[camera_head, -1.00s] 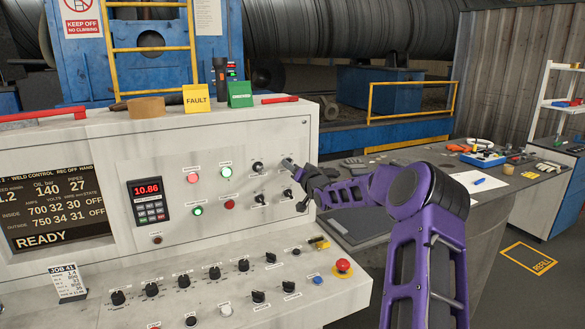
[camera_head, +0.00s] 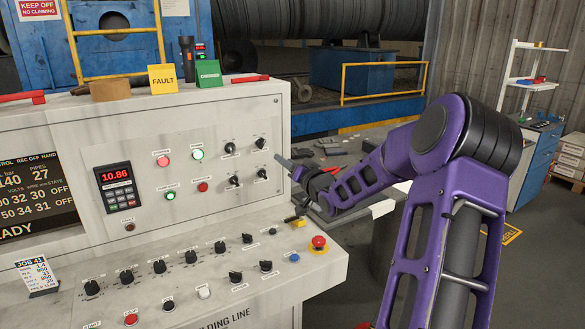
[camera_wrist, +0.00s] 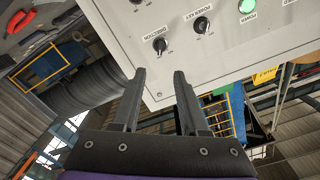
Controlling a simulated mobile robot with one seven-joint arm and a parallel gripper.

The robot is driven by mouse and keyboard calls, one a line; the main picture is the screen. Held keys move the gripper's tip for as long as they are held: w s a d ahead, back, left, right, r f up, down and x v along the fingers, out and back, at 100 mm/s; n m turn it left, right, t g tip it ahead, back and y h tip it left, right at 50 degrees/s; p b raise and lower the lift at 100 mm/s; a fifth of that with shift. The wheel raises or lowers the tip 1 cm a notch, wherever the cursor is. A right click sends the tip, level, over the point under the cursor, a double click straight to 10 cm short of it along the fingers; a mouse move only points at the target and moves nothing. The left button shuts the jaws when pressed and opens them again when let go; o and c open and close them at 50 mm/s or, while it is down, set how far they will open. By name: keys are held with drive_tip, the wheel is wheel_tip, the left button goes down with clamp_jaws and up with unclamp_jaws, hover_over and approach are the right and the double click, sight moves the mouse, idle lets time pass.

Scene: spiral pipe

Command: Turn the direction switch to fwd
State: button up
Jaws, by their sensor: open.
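The direction switch (camera_head: 261,143) is a small black knob at the upper right of the control panel. In the wrist view it shows as a black knob (camera_wrist: 160,46) under the label DIRECTION, just beyond the fingertips. Which position its pointer marks is too small to tell. The power key knob (camera_head: 230,147) is left of it in the head view. My gripper (camera_head: 279,157) is a little to the right of and below the switch, near the panel's right edge. In the wrist view its two fingers (camera_wrist: 160,73) are apart, with nothing between them.
Two more black knobs (camera_head: 236,181) sit below the switch. The lower console has several knobs and a red emergency button (camera_head: 319,243).

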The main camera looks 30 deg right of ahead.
drive_tip(key=shift+s, duration=1.6)
